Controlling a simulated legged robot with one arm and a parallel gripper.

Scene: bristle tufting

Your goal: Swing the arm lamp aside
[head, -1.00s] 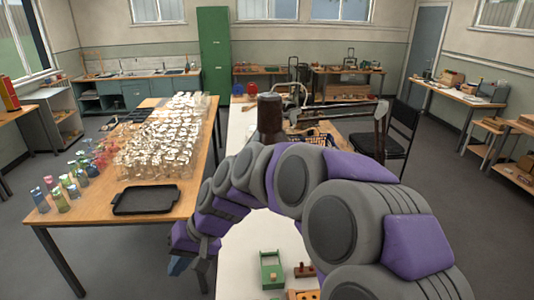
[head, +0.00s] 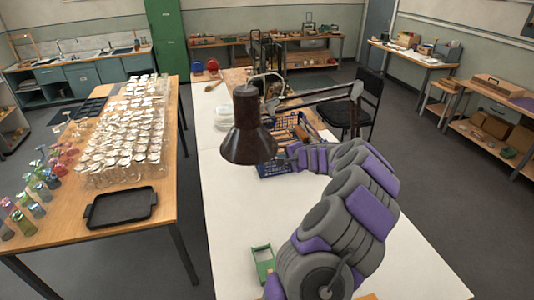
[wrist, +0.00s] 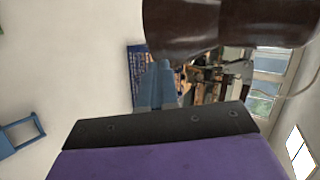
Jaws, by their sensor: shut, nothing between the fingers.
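The arm lamp has a dark brown shade (head: 248,135) that hangs over the white table. Its thin jointed arm (head: 315,97) runs back to the right. In the wrist view the brown shade (wrist: 182,25) fills the top middle, close to my gripper. My gripper (head: 288,153) is just right of the shade's lower part in the head view. In the wrist view its blue fingers (wrist: 155,85) are together and empty, pointing up just below the shade. I cannot tell whether they touch it.
A blue basket (head: 270,171) with tools stands behind the shade and my gripper. A green holder (head: 263,262) lies near the front. The white table (head: 230,215) is mostly bare in front of the lamp. A wooden table (head: 165,210) with glassware and a black tray (head: 120,207) is at left.

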